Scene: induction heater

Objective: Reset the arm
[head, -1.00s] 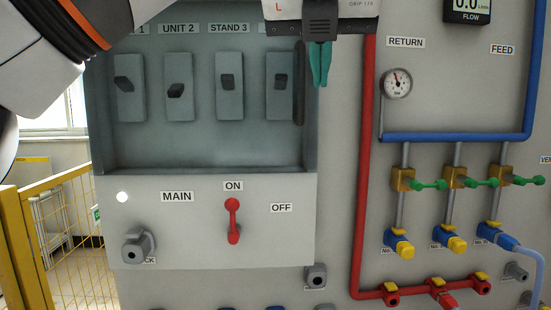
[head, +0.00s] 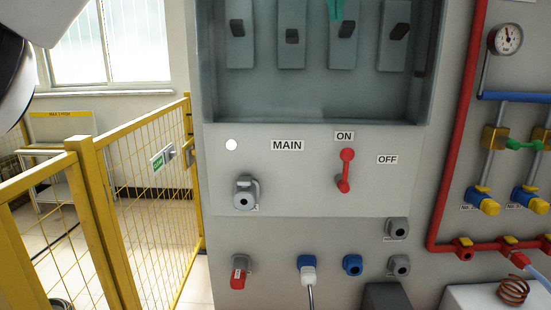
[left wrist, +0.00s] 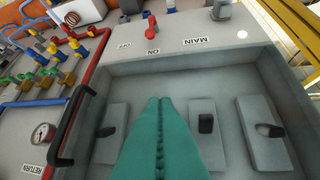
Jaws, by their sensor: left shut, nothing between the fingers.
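The teal fingers of my left gripper (head: 336,10) show at the top edge of the head view, shut and empty. They hang in front of the recessed switch box (head: 310,98), near the top of the third switch (head: 346,30). In the left wrist view the closed fingers (left wrist: 160,105) point toward the box's lower edge, with switches on either side. The rest of this gripper is cut off in the head view. My right gripper is not in view.
A red main lever (head: 345,170) points up at ON on the grey panel, beside a lit white lamp (head: 231,144). A black handle (left wrist: 72,122) edges the box. A yellow mesh fence (head: 150,200) stands left; red pipe (head: 460,130) and valves are right.

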